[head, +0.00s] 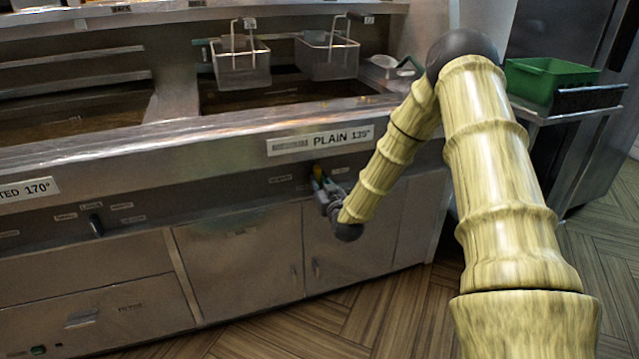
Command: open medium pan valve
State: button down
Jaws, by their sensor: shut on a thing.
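The frying range (120,165) runs across the left and middle of the head view. A dark valve handle (96,225) sits further left on the panel, apart from my gripper.
Two wire fry baskets (240,65) (328,55) hang over the oil vat. A green bin (545,78) stands on a metal side table at the right. Cabinet doors (235,262) below the panel are closed. The wooden floor (420,310) in front is clear.

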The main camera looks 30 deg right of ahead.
jog(key=shift+f+m, duration=0.1)
jog(key=shift+m, duration=0.2)
jog(key=c, duration=1.3)
grip_release()
jog(key=shift+s, duration=0.1)
jog(key=v, duration=1.1)
jog(key=shift+s, duration=0.4)
